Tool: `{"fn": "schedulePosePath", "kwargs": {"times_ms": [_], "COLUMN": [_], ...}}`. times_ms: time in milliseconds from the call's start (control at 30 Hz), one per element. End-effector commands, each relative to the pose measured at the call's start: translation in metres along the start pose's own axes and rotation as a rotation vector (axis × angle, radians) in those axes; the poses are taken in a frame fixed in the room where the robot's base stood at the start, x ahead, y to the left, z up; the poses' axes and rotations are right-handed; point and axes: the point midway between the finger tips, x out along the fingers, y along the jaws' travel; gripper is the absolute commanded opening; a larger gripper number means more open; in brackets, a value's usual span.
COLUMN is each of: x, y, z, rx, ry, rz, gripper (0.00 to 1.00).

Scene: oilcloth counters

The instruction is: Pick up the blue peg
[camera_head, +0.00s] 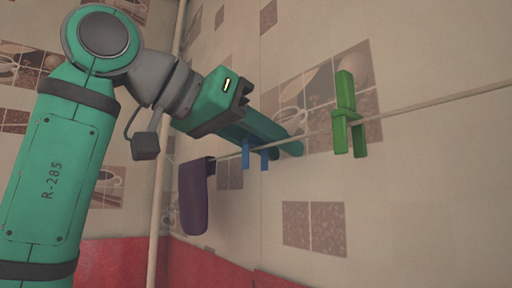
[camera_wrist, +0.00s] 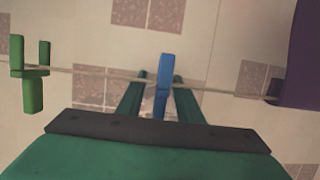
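The blue peg (camera_head: 247,154) sits on the thin line, with its two prongs hanging below the line. In the wrist view the blue peg (camera_wrist: 164,82) is upright, between the two teal fingers of my gripper (camera_wrist: 160,80). A gap shows between the left finger and the peg; the right finger is closer, and I cannot tell whether it touches. In the head view my gripper (camera_head: 282,146) reaches across at the line, and its fingers hide the upper part of the peg.
A green peg (camera_head: 346,112) sits on the line to the right of the blue peg. A tiled wall (camera_head: 420,190) lies behind, and a pale vertical pole (camera_head: 157,200) stands left.

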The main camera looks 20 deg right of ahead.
Motion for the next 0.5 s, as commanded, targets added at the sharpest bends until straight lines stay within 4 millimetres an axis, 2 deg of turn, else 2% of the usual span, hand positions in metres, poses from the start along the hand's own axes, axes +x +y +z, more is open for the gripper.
{"fn": "schedulePosePath", "kwargs": {"times_ms": [67,100,200,233,500], "x": [0.0005,0.0007,0.0009,0.0009,0.0005], "y": [0.0005,0.0008,0.001,0.001,0.0009], "z": [-0.0002,-0.0003,-0.0004,-0.0004,-0.0003], "rx": [0.0,0.001,0.001,0.001,0.001], "ry": [0.0,0.0,0.0,0.0,0.0], "rz": [0.002,0.002,0.003,0.003,0.003], "gripper": [0.33,0.28,0.04,0.0,0.0]}}
